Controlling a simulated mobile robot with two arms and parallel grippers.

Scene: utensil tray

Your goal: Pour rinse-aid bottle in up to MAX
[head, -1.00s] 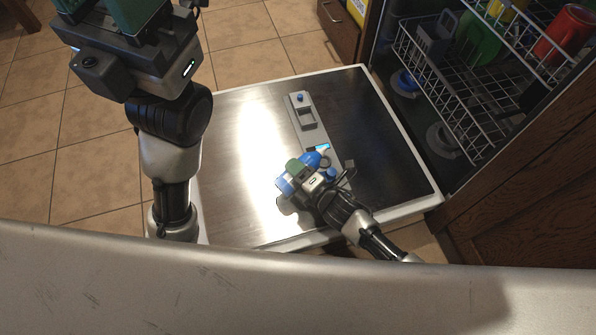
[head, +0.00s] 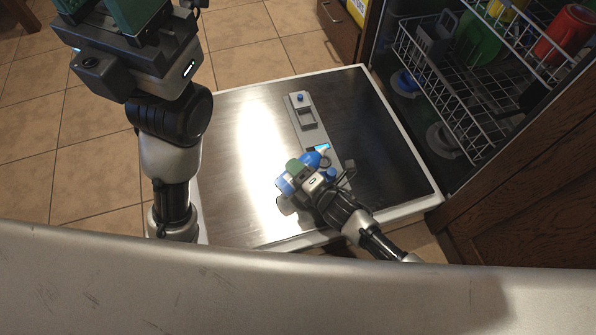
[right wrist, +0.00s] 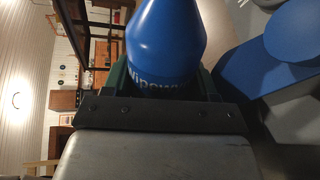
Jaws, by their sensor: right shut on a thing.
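The blue rinse-aid bottle (head: 312,160) is in my right gripper (head: 304,173), tilted over the dispenser strip on the open dishwasher door (head: 238,122). In the right wrist view the bottle (right wrist: 166,42) is gripped between dark green fingers, with partly hidden lettering; its mouth is out of frame. The dispenser (head: 303,122) has a small lit blue display (head: 319,148) beside the bottle's neck end. The filling opening and any MAX mark cannot be made out. My left gripper (head: 104,8) is at the top left, its green fingers apart and their tips cut off, away from the bottle.
A blue round cap-like part (head: 331,173) shows beside my right gripper. The wire rack (head: 440,100) with dishes stands inside the dishwasher at the right. Wooden cabinets (head: 530,180) border it. The left of the door is clear, with tiled floor beyond.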

